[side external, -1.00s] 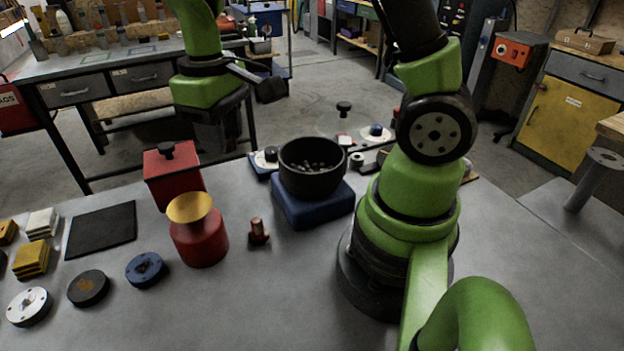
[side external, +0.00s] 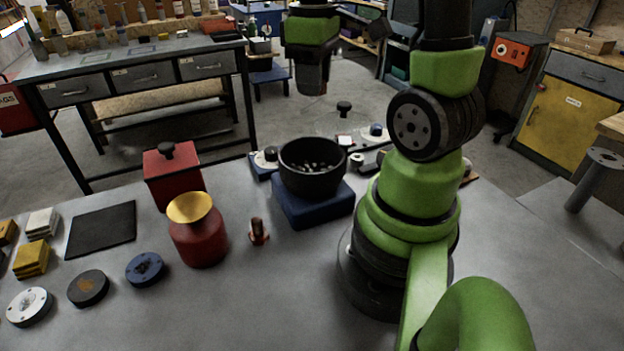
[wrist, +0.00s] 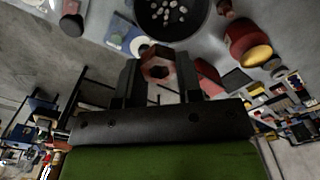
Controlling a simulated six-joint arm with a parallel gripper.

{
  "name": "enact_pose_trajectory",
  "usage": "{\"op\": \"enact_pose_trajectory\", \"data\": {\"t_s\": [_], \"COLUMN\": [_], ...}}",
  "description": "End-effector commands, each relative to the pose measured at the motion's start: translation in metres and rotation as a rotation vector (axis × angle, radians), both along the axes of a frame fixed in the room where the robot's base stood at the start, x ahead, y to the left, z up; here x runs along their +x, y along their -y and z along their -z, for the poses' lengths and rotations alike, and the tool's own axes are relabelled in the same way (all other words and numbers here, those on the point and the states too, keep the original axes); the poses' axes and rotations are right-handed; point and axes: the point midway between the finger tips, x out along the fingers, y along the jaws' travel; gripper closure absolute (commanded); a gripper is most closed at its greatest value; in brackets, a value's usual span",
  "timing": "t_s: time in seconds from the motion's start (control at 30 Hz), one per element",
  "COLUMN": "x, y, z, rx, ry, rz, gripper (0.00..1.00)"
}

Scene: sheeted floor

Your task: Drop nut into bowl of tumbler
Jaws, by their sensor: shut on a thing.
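The tumbler is a black bowl (side external: 330,188) on a blue base (side external: 300,212), with several small pale pieces inside. The bowl also shows at the top edge of the wrist view (wrist: 172,33), partly cut off. My gripper (side external: 312,92) is raised above the table, above the bowl in the side view, with clear space between. In the wrist view my gripper (wrist: 158,78) is shut on a copper-coloured hexagonal nut (wrist: 157,65), held between its two dark fingers. The nut cannot be made out in the side view.
A copper bolt (side external: 258,232) stands left of the tumbler. A red pot with a yellow top (side external: 198,240) and a red box (side external: 172,182) are further left. Round discs (side external: 88,287) and a black mat (side external: 101,229) lie at the left. The front middle of the table is clear.

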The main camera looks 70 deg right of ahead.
Motion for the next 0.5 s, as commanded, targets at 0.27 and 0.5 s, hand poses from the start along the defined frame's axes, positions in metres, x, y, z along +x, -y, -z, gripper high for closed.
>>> {"op": "enact_pose_trajectory", "data": {"t_s": [0.27,0.5], "x": [-0.001,0.0], "y": [0.0,0.0], "z": [0.033,0.053], "rx": [0.003,0.002], "ry": [-0.005,-0.003], "rz": [-0.001,0.0], "gripper": [0.91,0.91]}}
